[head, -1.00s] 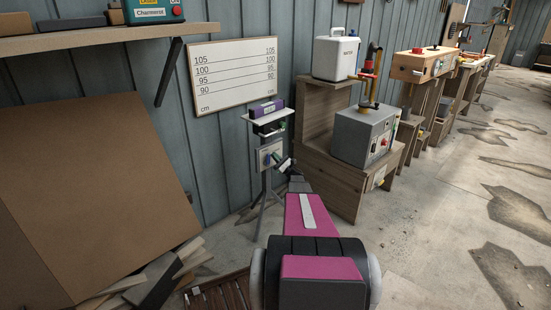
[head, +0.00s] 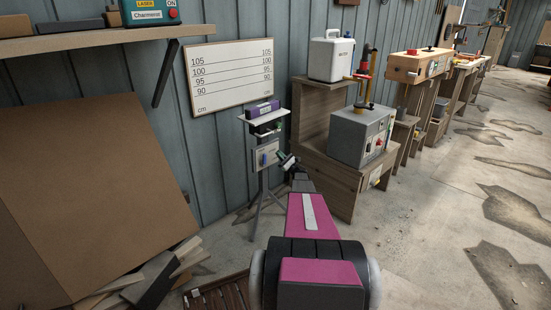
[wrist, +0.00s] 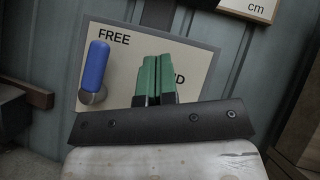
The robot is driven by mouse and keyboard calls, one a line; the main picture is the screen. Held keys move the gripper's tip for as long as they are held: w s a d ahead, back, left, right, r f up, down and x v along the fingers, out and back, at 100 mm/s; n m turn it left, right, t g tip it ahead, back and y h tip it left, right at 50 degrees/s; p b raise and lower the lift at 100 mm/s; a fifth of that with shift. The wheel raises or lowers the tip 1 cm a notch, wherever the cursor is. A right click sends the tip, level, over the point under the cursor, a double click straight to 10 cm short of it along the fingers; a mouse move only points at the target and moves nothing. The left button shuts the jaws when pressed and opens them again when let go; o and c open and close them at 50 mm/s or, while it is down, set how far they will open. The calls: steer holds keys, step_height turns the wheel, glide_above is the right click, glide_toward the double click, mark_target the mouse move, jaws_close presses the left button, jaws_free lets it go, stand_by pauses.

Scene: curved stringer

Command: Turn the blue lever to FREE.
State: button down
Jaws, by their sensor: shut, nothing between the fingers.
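The blue lever (wrist: 96,66) stands nearly upright on a pale plate (wrist: 121,59) with a grey border in the wrist view. Its round grey pivot (wrist: 91,97) is at its lower end. The lever's upper end is just below and left of the word FREE. A second word on the plate is mostly hidden behind my fingers; only "ND" shows. My gripper (wrist: 157,61) has its green fingers together and empty, to the right of the lever and apart from it. In the head view the lever (head: 263,159) is on the stand's front plate, with my gripper (head: 283,156) just right of it.
The plate is on a thin tripod stand (head: 263,190) with a purple box (head: 262,108) on its top shelf. A wooden bench (head: 335,180) with a grey machine (head: 362,136) stands close on the right. A large brown board (head: 90,195) leans at left.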

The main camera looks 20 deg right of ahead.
steer(key=s+d, duration=0.3)
steer(key=d, duration=0.4)
steer(key=shift+s+d+f, duration=0.15)
steer(key=shift+s+f, duration=0.05)
steer(key=shift+s, duration=0.2)
